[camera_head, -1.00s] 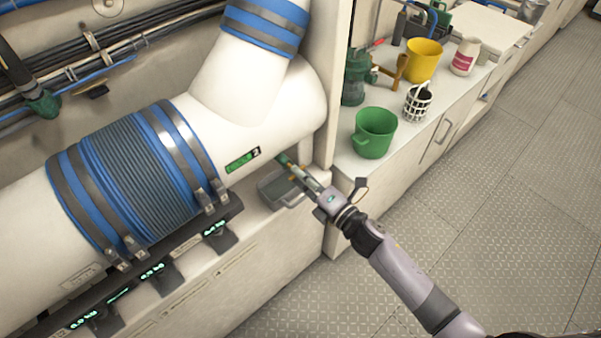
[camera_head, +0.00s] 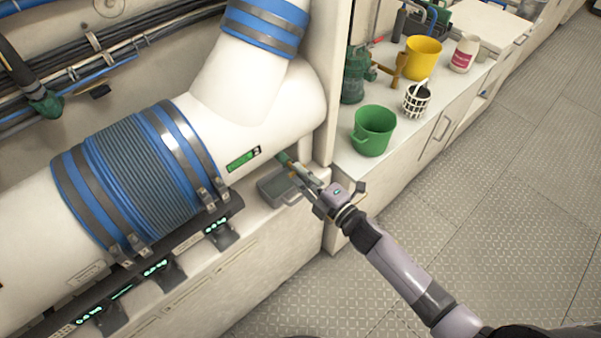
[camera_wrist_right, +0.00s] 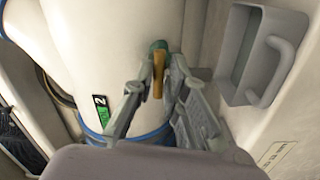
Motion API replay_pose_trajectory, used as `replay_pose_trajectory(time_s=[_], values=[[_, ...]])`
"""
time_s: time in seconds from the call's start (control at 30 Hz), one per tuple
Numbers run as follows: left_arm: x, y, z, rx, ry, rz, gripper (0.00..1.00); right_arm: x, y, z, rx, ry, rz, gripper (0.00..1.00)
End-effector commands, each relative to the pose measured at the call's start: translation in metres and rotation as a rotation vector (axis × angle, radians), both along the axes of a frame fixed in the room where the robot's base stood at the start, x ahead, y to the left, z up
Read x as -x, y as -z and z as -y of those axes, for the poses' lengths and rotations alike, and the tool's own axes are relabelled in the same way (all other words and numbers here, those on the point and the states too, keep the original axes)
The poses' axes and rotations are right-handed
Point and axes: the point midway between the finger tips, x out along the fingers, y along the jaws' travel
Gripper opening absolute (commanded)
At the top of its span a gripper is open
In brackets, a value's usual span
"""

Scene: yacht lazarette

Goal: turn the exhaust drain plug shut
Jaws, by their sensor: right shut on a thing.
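The white exhaust pipe (camera_head: 262,92) carries a small green drain plug (camera_head: 283,158) on its underside, beside a lit green label (camera_head: 243,159). In the right wrist view the plug (camera_wrist_right: 157,46) has a tan, brass-like handle (camera_wrist_right: 158,76) between my fingers. My right gripper (camera_head: 299,171) reaches in from the lower right and is shut on the plug's handle; it also shows in the wrist view (camera_wrist_right: 160,72). The fingers partly cover the plug, so its exact turn is hard to tell. My left gripper is not in view.
A grey tray with a handle (camera_head: 270,189) sits just below the plug, close to my gripper. A green mug (camera_head: 374,130), yellow mug (camera_head: 423,58) and white basket (camera_head: 416,101) stand on the counter at right. The floor (camera_head: 480,220) is clear.

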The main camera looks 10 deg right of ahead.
Motion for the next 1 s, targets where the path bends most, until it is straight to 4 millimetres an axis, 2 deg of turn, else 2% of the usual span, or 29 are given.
replay_pose_trajectory(time_s=[0.3,0.33,0.63,1.0], values=[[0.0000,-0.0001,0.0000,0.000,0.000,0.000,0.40,-0.0003,-0.0010,-0.0001,-0.007,0.000,-0.003,0.00],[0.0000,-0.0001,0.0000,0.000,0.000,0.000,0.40,-0.0003,-0.0011,-0.0001,-0.007,0.001,-0.002,0.15],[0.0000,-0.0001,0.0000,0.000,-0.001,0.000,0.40,-0.0004,-0.0012,-0.0002,-0.004,0.000,0.001,0.35],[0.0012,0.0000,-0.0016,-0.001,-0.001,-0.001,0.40,0.0043,0.0000,0.0030,-0.002,0.000,0.000,0.35]])
